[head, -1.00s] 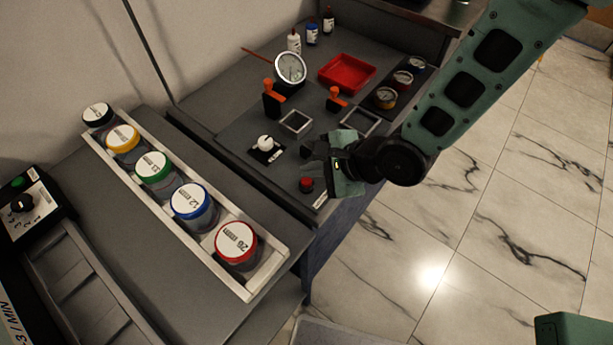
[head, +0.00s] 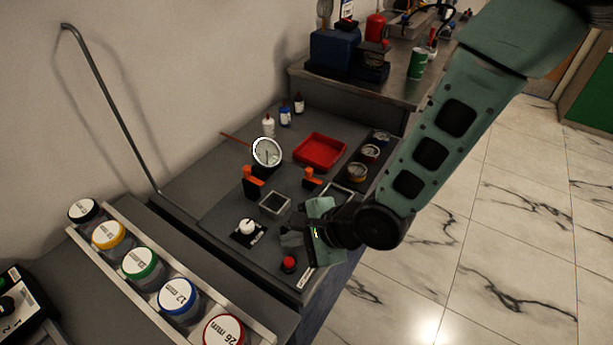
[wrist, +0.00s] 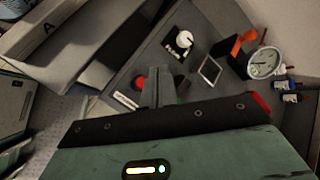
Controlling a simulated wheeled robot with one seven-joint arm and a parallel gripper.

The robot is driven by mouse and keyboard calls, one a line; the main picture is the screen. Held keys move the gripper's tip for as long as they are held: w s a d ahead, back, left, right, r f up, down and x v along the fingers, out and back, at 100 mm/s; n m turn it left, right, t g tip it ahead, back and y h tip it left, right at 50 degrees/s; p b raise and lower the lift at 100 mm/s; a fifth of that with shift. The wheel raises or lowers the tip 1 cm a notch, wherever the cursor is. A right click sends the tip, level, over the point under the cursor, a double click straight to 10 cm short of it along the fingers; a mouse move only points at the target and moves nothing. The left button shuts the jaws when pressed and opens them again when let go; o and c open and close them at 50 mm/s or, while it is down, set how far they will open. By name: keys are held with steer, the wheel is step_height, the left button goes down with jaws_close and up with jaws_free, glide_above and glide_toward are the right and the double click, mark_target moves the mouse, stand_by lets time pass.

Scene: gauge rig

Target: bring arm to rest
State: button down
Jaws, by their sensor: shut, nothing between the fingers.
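My gripper (head: 291,235) is shut and empty above the front part of the gauge rig (head: 222,214), between the red button (head: 289,264) and the square frames. The white knob (head: 247,227) stands left of the fingers. The round dial gauge (head: 267,153) stands upright further back, with orange-handled valves (head: 252,180) near it. I cannot tell the exact height of the fingers above the panel.
A rack (head: 137,291) of jars with coloured lids stands at the lower left. A red tray (head: 320,152), small gauges and small bottles (head: 285,117) sit on the rig's bench. A metal counter (head: 390,98) with equipment is behind. The marble floor (head: 480,240) at right is clear.

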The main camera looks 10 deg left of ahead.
steer(key=shift+r, duration=0.1)
steer(key=s+d+r+n+h, duration=0.2)
steer(key=d+r+n+h, duration=0.3)
steer(key=d+r+n, duration=0.6)
steer(key=s+d+r+n+g+h, duration=0.1)
steer(key=s+d+r+n, duration=0.2)
steer(key=d, duration=0.3)
steer(key=s+d+r+n+h, duration=0.2)
steer(key=s+d+r+n, duration=0.1)
steer(key=s+d, duration=0.3)
steer(key=shift+d+r+n+g, duration=0.2)
steer(key=shift+r+n+g, duration=0.15)
steer(key=shift+n, duration=0.55)
steer(key=shift+s+f, duration=0.1)
